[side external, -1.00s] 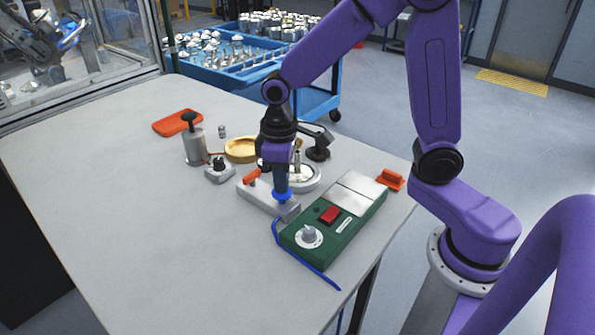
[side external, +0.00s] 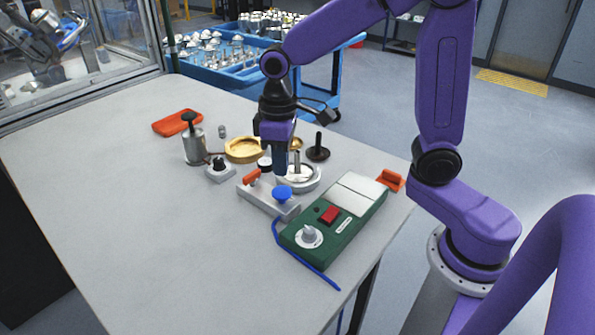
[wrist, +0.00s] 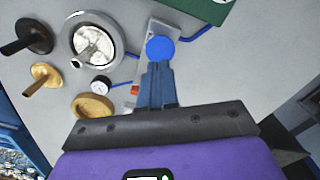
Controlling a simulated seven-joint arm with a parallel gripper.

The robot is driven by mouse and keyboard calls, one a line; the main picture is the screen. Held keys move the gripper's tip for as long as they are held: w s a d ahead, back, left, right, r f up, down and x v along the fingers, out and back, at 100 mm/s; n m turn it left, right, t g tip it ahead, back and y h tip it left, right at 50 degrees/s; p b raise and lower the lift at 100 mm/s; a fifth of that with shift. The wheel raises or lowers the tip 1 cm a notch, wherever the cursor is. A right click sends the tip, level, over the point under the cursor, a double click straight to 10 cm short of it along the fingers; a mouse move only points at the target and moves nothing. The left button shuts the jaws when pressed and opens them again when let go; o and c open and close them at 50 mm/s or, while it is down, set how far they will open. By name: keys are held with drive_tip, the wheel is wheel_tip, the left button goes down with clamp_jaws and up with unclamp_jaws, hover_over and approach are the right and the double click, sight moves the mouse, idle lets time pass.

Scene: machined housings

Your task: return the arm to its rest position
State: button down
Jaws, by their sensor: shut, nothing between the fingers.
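My gripper (side external: 281,166) is shut and empty. It points down above the grey fixture (side external: 258,200) with the blue knob (side external: 282,193) and orange handle (side external: 252,176). In the side view a gap shows between the fingertips and the blue knob. In the wrist view my closed fingers (wrist: 157,72) sit just below the round blue knob (wrist: 160,48) in the picture.
Close around are a green control box (side external: 335,222) with a red switch, a round metal housing (side external: 311,183), a brass ring (side external: 243,150), a dark spindle (side external: 318,150) and a grey cylinder (side external: 194,148). The table's left and front (side external: 150,250) are clear.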

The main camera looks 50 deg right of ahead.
idle(0.3)
drive_tip(key=s+n, duration=0.1)
drive_tip(key=s, duration=0.2)
drive_tip(key=s+n, duration=0.1)
drive_tip(key=s, duration=0.3)
drive_tip(key=s+d+n, duration=0.1)
drive_tip(key=s, duration=0.2)
drive_tip(key=shift+s+r, duration=0.15)
drive_tip(key=shift+s, duration=0.2)
drive_tip(key=s+d+f+n, duration=0.1)
drive_tip(key=s+d+n, duration=0.2)
drive_tip(key=s, duration=0.7)
drive_tip(key=shift+s+d+n, duration=0.25)
drive_tip(key=shift+d+n, duration=0.05)
drive_tip(key=shift+d, duration=0.15)
idle(0.7)
